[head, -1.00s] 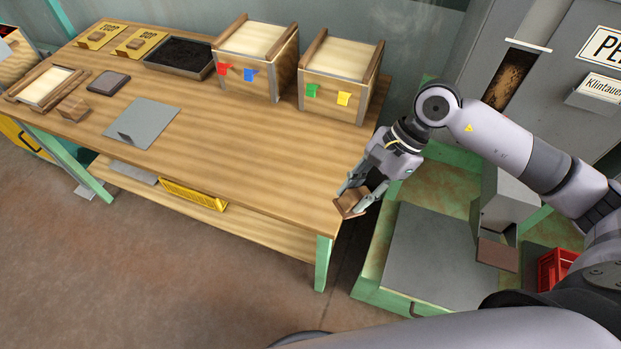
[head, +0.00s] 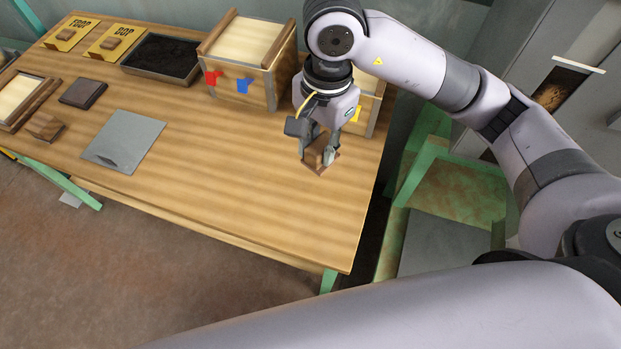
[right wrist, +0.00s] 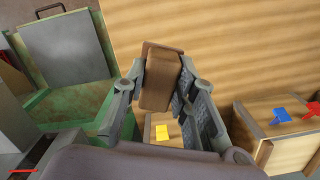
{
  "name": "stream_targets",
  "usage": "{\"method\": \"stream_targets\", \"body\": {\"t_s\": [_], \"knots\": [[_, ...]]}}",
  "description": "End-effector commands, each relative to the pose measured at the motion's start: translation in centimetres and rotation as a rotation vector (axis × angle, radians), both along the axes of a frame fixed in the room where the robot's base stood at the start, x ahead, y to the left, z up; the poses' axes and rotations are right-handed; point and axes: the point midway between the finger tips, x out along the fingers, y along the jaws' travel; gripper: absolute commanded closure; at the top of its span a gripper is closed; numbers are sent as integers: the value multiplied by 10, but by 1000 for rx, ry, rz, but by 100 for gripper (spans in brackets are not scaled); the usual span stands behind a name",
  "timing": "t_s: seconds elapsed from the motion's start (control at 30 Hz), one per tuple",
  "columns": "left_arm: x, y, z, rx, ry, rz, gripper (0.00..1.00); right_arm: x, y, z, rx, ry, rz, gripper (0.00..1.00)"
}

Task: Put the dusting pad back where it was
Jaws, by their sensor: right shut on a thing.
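The dusting pad, a brown block on a flat reddish-brown plate (head: 321,166), is held in my right gripper (head: 318,152). In the right wrist view the pad (right wrist: 160,82) sits between the two fingers, which are shut on it. In the head view it is over the right part of the wooden table (head: 230,185), in front of the right wooden bin (head: 368,112). I cannot tell whether its plate touches the tabletop. The fingers and wrist hide part of it. My left gripper is not in view.
The left bin (head: 255,101) carries red and blue tags. A dark tray (head: 160,57), two yellow signs with wooden blocks, a grey sheet (head: 124,140), a dark square plate (head: 83,93) and a wooden block (head: 44,127) stand further left. The middle and front right of the table are clear.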

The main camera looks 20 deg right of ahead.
Motion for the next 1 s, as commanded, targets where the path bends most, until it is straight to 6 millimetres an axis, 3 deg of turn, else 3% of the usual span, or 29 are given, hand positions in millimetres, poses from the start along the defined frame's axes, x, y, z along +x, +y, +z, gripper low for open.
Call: {"method": "stream_targets", "body": {"t_s": [0.07,0.17,0.4,0.5,0.63,0.8,1.0], "knots": [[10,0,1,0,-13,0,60,-2,1,-6,-5,1,4,100],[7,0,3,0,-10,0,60,-3,1,-25,-6,5,4,100],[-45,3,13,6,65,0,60,-4,1,-88,-7,6,2,100],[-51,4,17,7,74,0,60,-5,1,-114,-6,7,1,100],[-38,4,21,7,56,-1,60,-4,1,-140,-4,3,2,100],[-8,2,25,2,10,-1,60,-3,2,-156,-3,-1,3,100],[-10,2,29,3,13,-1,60,-4,2,-182,-3,3,1,100]]}}
